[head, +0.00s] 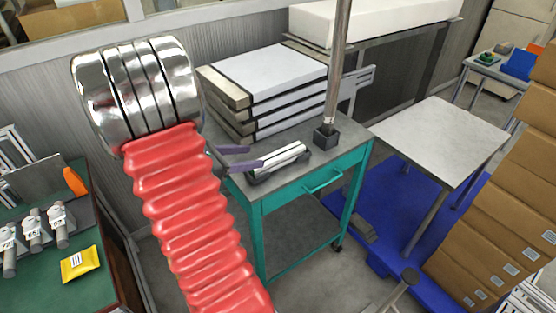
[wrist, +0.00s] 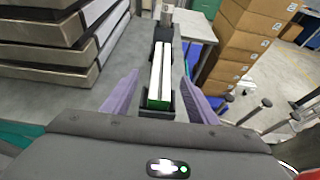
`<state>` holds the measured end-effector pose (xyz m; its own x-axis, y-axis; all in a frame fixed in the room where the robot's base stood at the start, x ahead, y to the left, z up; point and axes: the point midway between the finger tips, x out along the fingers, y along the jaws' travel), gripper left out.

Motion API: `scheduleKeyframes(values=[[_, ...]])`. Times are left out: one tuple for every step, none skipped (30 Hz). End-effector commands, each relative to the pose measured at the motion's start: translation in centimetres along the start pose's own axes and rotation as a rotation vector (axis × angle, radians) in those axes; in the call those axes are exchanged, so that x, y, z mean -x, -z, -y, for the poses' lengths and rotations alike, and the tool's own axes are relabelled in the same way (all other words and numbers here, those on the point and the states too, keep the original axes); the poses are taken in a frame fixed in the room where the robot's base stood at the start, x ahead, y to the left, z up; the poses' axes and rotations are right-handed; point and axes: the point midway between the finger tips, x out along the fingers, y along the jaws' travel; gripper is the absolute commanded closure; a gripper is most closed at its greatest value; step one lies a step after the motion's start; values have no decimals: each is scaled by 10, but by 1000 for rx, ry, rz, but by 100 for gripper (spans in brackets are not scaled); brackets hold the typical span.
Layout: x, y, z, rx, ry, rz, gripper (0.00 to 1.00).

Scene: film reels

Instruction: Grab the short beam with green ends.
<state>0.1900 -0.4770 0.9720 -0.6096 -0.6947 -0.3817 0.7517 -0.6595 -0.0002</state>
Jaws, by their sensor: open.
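The short beam (wrist: 161,72) is pale, with a dark line along its length and a green near end. It lies in a black holder (wrist: 157,112) on the grey top of a teal cart (head: 262,187). In the head view the beam (head: 283,156) lies just right of my gripper (head: 256,156). My gripper is open, with purple fingers. In the wrist view the fingers of my gripper (wrist: 160,78) stand apart on both sides of the beam's near part, with gaps. The beam's far green end is not clear to see.
A stack of flat white-topped boxes (head: 270,75) stands left of and behind the beam. An upright metal post in a black base (head: 326,137) rises beyond the beam's far end. A pale table (head: 440,140) and brown cartons (head: 505,215) stand to the right.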

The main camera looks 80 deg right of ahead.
Motion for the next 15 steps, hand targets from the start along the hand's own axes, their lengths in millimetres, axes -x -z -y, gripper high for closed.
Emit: scheduleKeyframes(values=[[-9,0,1,1,4,-1,47],[-14,0,1,2,3,-1,47],[-20,0,1,1,4,-1,47],[-24,0,1,0,4,0,47],[-28,0,1,0,3,0,47],[-34,0,1,0,4,-1,47],[-39,1,2,0,4,-2,47],[-43,1,1,1,3,-1,47],[-49,0,1,0,4,-1,47],[-53,0,1,0,4,-1,47],[-56,0,1,0,3,-1,47],[-59,0,1,1,2,-1,47],[-61,0,1,0,1,-1,47],[-63,0,1,0,2,-1,47],[-64,0,1,0,1,-1,47]])
